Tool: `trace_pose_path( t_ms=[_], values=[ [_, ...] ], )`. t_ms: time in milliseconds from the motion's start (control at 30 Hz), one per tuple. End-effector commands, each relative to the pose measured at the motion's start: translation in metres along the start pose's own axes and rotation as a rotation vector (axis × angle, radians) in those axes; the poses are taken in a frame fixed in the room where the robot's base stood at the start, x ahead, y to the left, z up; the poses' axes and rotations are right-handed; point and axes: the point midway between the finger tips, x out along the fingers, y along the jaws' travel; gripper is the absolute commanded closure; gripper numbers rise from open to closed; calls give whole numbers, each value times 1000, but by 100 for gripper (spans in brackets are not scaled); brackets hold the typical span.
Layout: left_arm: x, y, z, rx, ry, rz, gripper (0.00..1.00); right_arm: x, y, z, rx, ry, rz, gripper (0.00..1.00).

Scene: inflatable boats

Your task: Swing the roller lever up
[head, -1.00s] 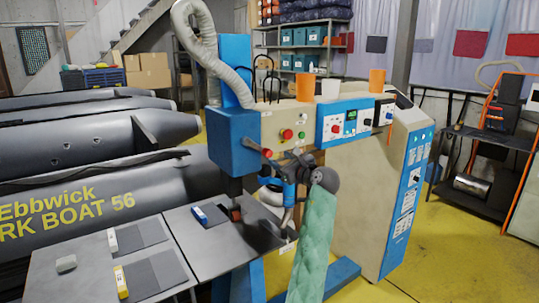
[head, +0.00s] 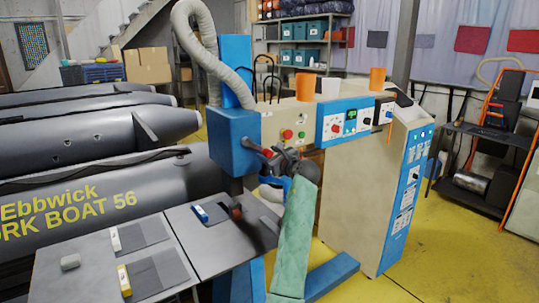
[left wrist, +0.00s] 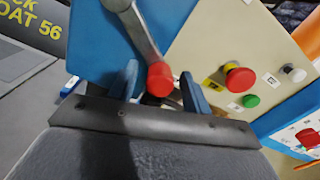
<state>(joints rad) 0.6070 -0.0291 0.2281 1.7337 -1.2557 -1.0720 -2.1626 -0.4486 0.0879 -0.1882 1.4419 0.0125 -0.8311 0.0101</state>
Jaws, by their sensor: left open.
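The roller lever (left wrist: 138,32) is a grey bar on the blue machine head, ending in a red knob (left wrist: 160,79). The knob also shows on the front of the blue head in the head view (head: 267,153). My left gripper (left wrist: 160,70) is open, with one blue finger on each side of the knob in the left wrist view. Whether either finger touches it I cannot tell. In the head view my left gripper (head: 270,168) is at the knob, partly hidden by its own wrist. The reddish roller (head: 236,211) is low over the worktable. My right gripper is out of view.
Close right of the lever, the beige panel has a red button (left wrist: 238,78) and a green button (left wrist: 251,101). The worktable (head: 205,258) holds dark patches and small bottles. Grey boats (head: 80,185) lie left. Cups (head: 377,79) stand on the machine.

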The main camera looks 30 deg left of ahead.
Motion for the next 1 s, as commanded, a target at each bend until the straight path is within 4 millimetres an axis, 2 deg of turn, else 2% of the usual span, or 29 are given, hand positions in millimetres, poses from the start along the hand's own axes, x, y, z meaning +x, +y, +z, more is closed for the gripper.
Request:
trace_pose_path(
  t_ms=[33, 267, 667, 1000],
  values=[
    [0, 0, 0, 0, 0, 0, 55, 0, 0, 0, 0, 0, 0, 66],
    [0, 0, 0, 0, 0, -1, 100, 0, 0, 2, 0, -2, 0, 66],
    [0, -4, 4, -54, -2, -2, 100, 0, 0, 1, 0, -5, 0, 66],
    [0, -19, 22, -300, -3, -3, 100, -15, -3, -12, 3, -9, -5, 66]
  ],
)
